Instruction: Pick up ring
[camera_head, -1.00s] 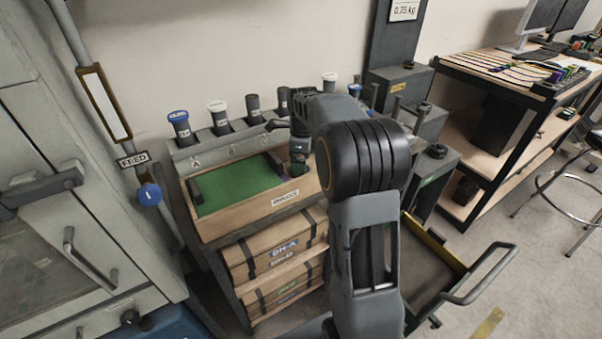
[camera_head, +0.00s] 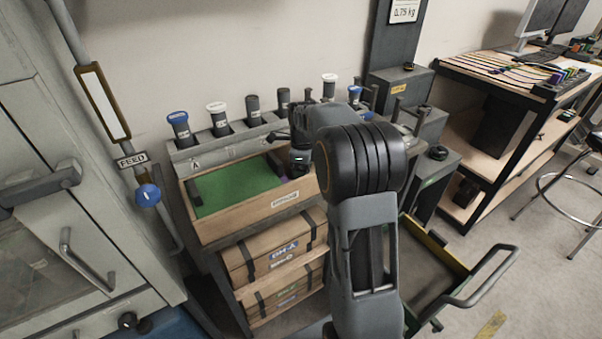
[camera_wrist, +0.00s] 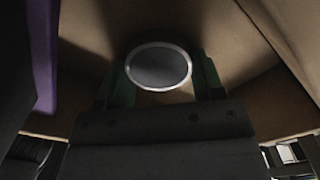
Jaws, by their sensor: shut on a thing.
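The ring shows in the wrist view as a round piece with a thin pale rim (camera_wrist: 157,89) around a dark grey middle. I cannot tell whether that middle is solid or a hole. My gripper's two greenish fingers (camera_wrist: 162,82) stand at its left and right sides, shut on it. In the head view my gripper (camera_head: 300,166) is over the right end of the green-floored wooden tray (camera_head: 262,215), and the ring is hidden there.
A dark bar (camera_head: 193,193) stands at the tray's left end. A rack behind the tray holds several capped tubes, including a blue-capped one (camera_head: 178,118). A grey cabinet (camera_head: 75,200) stands at left. A bench (camera_head: 470,62) is at right.

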